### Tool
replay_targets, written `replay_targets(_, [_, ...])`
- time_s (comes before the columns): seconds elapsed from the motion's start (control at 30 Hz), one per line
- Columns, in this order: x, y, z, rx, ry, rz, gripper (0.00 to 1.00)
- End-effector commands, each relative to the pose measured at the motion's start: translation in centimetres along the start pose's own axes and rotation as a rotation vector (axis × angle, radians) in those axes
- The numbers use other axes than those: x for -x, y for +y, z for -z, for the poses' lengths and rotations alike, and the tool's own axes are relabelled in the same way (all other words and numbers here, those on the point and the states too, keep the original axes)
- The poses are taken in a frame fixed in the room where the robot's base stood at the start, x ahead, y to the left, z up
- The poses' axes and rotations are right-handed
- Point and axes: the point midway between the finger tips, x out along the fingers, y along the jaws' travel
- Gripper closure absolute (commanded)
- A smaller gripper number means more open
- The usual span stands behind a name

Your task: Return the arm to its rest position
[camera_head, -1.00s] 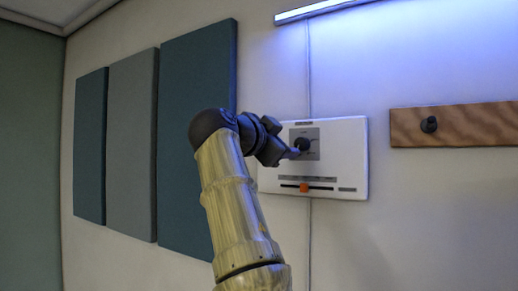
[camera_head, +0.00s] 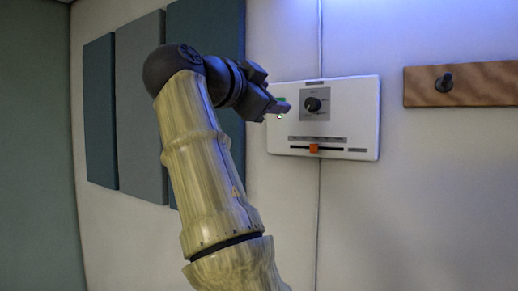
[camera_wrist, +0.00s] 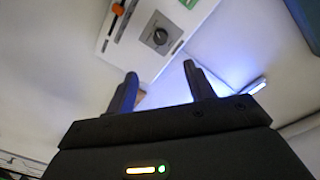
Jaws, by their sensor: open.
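My gripper (camera_head: 280,109) is dark and stands in front of the left part of the white wall panel (camera_head: 360,110) in the head view. In the wrist view my gripper (camera_wrist: 158,80) shows two fingers apart with nothing between them. The panel has a black round knob (camera_head: 313,104) on a grey plate and an orange slider (camera_head: 314,148) below it. In the wrist view the knob (camera_wrist: 160,37) lies beyond the fingertips, apart from them. A green patch (camera_head: 280,99) shows at the panel's left, partly hidden by the gripper.
A wooden board (camera_head: 480,84) with a black peg (camera_head: 444,82) is on the wall at right. Blue and grey wall panels (camera_head: 141,105) hang behind my arm at left. A light strip (camera_wrist: 253,86) shows in the wrist view.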

Motion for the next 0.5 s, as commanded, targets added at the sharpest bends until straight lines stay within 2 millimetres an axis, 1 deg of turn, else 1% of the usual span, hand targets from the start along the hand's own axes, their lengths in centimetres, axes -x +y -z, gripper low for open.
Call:
replay_targets(0.07, [-0.2,0.0,-0.1,0.005,-0.003,-0.002,0.47])
replay_targets(0.17, [-1.3,0.3,-0.6,0.038,-0.021,-0.015,0.47])
replay_targets(0.27, [-3.7,0.9,-1.8,0.112,-0.064,-0.038,0.47])
replay_targets(0.37, [-7.0,2.1,-3.7,0.215,-0.134,-0.066,0.47])
replay_targets(0.4, [-8.3,2.8,-4.7,0.26,-0.167,-0.076,0.47])
replay_targets(0.47, [-10.2,3.9,-6.1,0.322,-0.219,-0.089,0.47])
replay_targets(0.5, [-11.3,4.8,-7.1,0.364,-0.254,-0.097,0.47])
